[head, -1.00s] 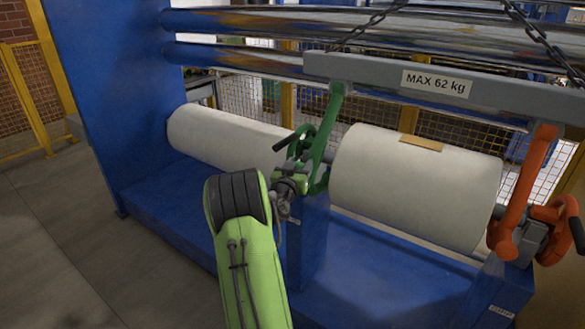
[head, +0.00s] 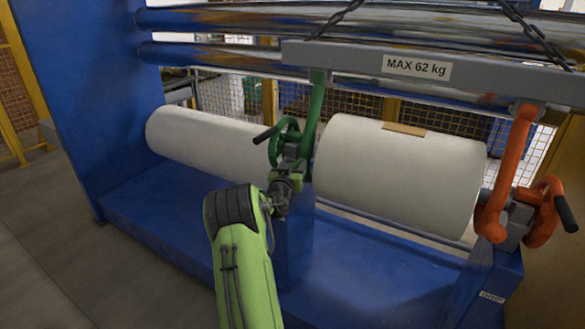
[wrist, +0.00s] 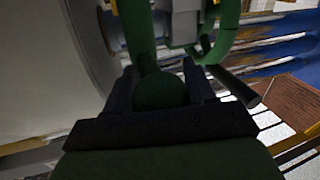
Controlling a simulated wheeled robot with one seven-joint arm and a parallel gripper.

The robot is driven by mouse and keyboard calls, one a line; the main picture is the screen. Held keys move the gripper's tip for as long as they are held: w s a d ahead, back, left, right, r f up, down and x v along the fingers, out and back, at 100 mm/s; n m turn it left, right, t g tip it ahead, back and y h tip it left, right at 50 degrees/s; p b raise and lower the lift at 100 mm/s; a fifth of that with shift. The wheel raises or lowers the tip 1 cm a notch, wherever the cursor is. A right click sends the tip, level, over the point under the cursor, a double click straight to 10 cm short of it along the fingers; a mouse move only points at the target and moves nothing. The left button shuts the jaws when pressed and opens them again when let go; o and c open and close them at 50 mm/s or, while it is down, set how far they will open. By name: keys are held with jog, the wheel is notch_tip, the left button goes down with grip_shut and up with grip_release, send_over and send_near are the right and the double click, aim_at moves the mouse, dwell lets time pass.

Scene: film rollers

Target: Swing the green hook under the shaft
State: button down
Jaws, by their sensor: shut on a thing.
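The green hook (head: 316,105) hangs from the left part of the grey lifting beam (head: 340,56), at the left end of the right-hand white roll (head: 395,180). My gripper (head: 292,168) is at the hook's lower part, beside the green handwheel (head: 285,140). In the wrist view, the dark jaws (wrist: 160,110) are shut around the green hook (wrist: 158,88). The hook's lower tip is hidden behind my gripper. The shaft at that end is hidden too, so I cannot tell whether the hook is under it. The orange hook (head: 515,160) hangs at the roll's right end.
An orange handwheel (head: 545,212) stands at the right. Another white roll (head: 205,140) lies left of the blue centre support (head: 294,235). Chains (head: 525,30) hold the beam above. Grey floor (head: 45,250) is free at the left.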

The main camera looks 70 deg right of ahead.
jog(key=c, duration=0.8)
grip_release()
jog(key=shift+r, duration=0.5)
jog(key=o, duration=0.3)
jog(key=shift+d+f, duration=0.1)
jog(key=shift+f, duration=0.1)
jog(key=a+b, duration=0.1)
jog(key=a, duration=0.4)
jog(key=s+a, duration=0.1)
jog(key=a, duration=0.4)
jog(key=a+b, duration=0.1)
jog(key=a, duration=0.4)
jog(key=shift+s+a+b, duration=0.3)
jog(key=shift+s+a, duration=0.05)
